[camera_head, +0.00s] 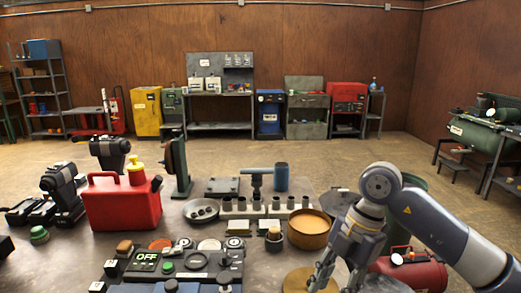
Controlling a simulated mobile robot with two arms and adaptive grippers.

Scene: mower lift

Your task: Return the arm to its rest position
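My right arm comes in from the right, and its gripper (335,279) points down over the front right of the workbench (120,245). Its two fingers look spread apart, with nothing clearly held between them. The fingertips are near the bottom edge of the picture, beside a round tan disc (296,281); whether they touch it I cannot tell. My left gripper is not in view.
A red air tank (425,272) with a gauge lies close to my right arm. A brown bowl (309,232), a row of grey cups (258,209), a red fuel can (120,205) and an OFF panel (147,257) crowd the bench. Open floor lies behind.

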